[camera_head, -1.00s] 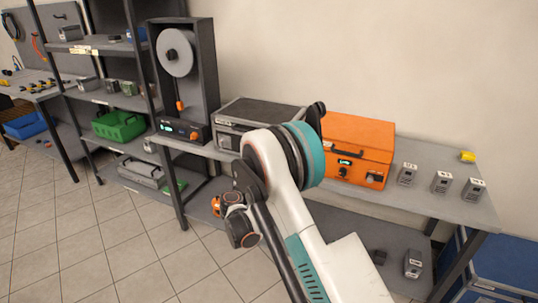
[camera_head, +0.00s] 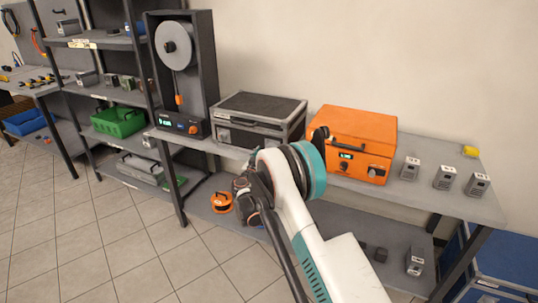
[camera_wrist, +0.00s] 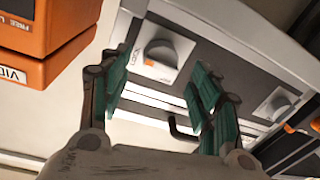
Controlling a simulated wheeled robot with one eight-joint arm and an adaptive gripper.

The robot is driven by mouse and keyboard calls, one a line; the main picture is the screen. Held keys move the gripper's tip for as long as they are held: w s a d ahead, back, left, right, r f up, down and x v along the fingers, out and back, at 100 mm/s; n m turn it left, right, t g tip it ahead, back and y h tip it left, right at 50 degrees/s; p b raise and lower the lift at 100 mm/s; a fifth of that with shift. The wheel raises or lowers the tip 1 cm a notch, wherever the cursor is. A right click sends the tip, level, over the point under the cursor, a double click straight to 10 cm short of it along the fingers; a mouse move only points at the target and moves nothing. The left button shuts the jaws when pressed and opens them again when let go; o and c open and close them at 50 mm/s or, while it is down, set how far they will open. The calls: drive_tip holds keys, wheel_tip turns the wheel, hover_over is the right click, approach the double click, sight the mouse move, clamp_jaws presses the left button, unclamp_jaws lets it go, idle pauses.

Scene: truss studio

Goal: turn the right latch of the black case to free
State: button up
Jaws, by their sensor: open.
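The black case (camera_head: 262,104) with grey edges stands on the bench, left of the orange box, in the head view. My arm hides the right part of its front there. In the wrist view, the grey right latch (camera_wrist: 158,52) sits on a pale plate with "LOCK" lettering and an orange mark, on the side near the orange box. Its exact turn is unclear. My gripper (camera_wrist: 158,70) is open, its teal-padded fingers on either side of this latch in the picture. I cannot tell whether they touch it. The other latch (camera_wrist: 277,104) shows further right.
The orange box (camera_head: 352,140) stands close beside the case; its corner (camera_wrist: 40,55) fills the wrist view's upper left. A spool unit (camera_head: 180,75) stands left. Several small grey devices (camera_head: 444,178) stand right.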

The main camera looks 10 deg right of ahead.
drive_tip(key=shift+b+x, duration=0.3)
drive_tip(key=shift+x, duration=1.25)
drive_tip(key=c, duration=1)
drive_tip(key=shift+c, duration=0.2)
drive_tip(key=shift+w+a+f+n+g+h, duration=0.15)
drive_tip(key=shift+n+g, duration=0.1)
drive_tip(key=shift+n, duration=2.6)
drive_tip(key=shift+s+r+n+g+h, duration=0.1)
drive_tip(key=shift+n+g+h, duration=0.1)
drive_tip(key=shift+n, duration=2.6)
drive_tip(key=shift+w+a+f+n+g+h, duration=0.15)
drive_tip(key=shift+n+g, duration=0.1)
drive_tip(key=shift+n, duration=2.6)
drive_tip(key=shift+s+r, duration=0.1)
